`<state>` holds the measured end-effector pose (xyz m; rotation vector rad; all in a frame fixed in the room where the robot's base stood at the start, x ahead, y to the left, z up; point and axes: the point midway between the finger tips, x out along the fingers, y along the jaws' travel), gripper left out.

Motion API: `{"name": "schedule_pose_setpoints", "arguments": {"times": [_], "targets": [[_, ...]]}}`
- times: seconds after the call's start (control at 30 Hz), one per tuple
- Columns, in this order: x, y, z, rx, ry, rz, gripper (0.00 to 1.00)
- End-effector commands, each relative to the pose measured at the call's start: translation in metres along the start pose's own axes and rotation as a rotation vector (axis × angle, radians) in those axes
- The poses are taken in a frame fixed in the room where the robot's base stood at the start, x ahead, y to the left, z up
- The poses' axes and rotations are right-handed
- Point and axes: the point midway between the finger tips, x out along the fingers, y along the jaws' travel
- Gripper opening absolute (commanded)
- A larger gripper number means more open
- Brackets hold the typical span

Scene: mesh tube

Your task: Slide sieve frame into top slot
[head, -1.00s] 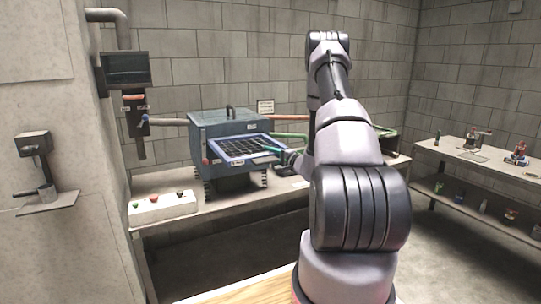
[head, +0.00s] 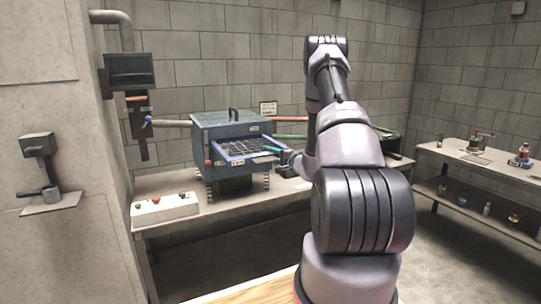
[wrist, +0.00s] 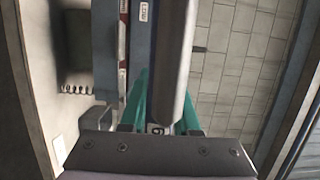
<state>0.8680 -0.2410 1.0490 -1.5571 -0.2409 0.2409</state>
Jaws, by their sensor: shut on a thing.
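The sieve frame (head: 232,160) is a blue rectangular frame with dark mesh. In the head view it lies nearly flat at the front of the blue-grey sieve machine (head: 225,129), its far part in the machine's front opening and its near part sticking out. My gripper (head: 276,152) has green fingers and is shut on the frame's right-hand side. In the wrist view the green fingers (wrist: 162,112) close around a long grey bar (wrist: 173,60), apparently the frame's rail. How deep the frame sits, and the slot edges, are hard to tell.
A button box (head: 165,207) stands on the bench at the left of the machine. A screen (head: 130,70) hangs on the wall post. A shelf (head: 485,160) with small items stands at the right. Coloured pipes run behind the machine.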

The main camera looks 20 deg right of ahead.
Motion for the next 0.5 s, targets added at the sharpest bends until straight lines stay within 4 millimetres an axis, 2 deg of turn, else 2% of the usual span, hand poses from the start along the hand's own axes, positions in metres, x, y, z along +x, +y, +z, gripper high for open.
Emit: {"name": "schedule_pose_setpoints", "arguments": {"times": [0.5], "targets": [[0.013,-0.001,-0.004,0.0,0.0,-0.003,0.0]]}}
